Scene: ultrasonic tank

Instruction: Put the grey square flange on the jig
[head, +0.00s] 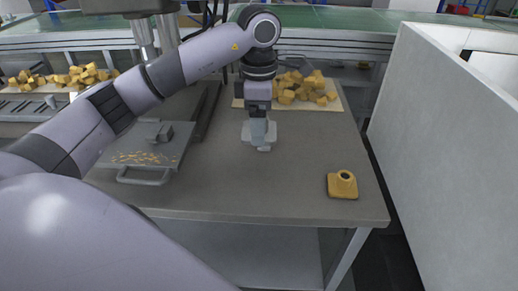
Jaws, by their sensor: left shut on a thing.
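My left gripper (262,147) hangs pointing down over the middle of the grey table. It is shut on a light grey piece, the grey square flange (246,134), which is partly hidden by the fingers. I cannot tell whether the flange touches the table. A yellow piece (334,190) with a square base and a short round boss with a dark top stands near the front right corner, apart from the gripper. No thing is clearly recognisable as the jig; the yellow piece may be it. My right gripper is out of view.
A grey plate with a front handle (145,181) lies at the left, with orange chips and a grey block (160,132) on it. Several yellow blocks (300,89) are piled behind the gripper. A pale wall panel (440,150) stands at the right. The table's front middle (240,195) is clear.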

